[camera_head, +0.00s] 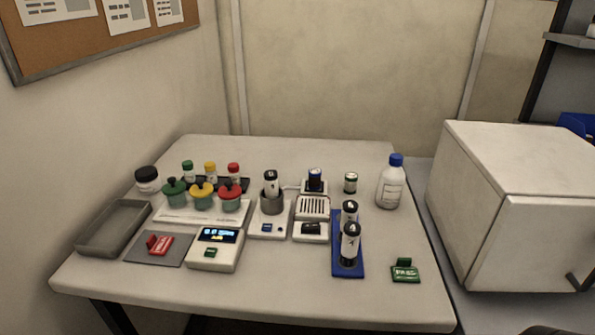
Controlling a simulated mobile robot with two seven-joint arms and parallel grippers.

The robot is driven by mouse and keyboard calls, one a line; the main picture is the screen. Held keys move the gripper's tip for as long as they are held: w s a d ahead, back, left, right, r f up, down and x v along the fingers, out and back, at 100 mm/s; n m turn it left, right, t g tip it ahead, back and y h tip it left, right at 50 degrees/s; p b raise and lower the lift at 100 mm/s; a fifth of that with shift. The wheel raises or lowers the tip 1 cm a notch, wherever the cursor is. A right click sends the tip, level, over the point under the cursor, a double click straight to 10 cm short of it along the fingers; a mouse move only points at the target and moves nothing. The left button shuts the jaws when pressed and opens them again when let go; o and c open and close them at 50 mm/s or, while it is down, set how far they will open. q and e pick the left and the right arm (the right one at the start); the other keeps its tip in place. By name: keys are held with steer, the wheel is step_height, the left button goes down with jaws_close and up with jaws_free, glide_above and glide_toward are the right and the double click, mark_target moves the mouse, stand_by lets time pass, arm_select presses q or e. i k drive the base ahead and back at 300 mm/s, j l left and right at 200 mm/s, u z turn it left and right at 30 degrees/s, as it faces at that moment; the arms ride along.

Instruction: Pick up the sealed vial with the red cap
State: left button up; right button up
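A small vial with a red cap (233,170) stands upright at the back left of the table, at the right end of a row with a green-capped vial (188,169) and a yellow-capped vial (210,170). The lower part of the red-capped vial is partly hidden by a pot with a red lid (230,191) in front of it. Whether the vial is sealed cannot be told at this size. Neither of my grippers is in view.
Pots with green (174,187) and yellow (202,190) lids stand beside the red-lidded one. A black-capped jar (147,181) and grey tray (101,243) lie left. A scale (215,262), blue rack (347,272) and blue-capped bottle (391,186) stand right. The table's front edge is clear.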

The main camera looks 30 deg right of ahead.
mark_target(233, 174)
steer(key=i+z, duration=0.65)
steer(key=z, duration=0.15)
steer(key=k+u, duration=0.15)
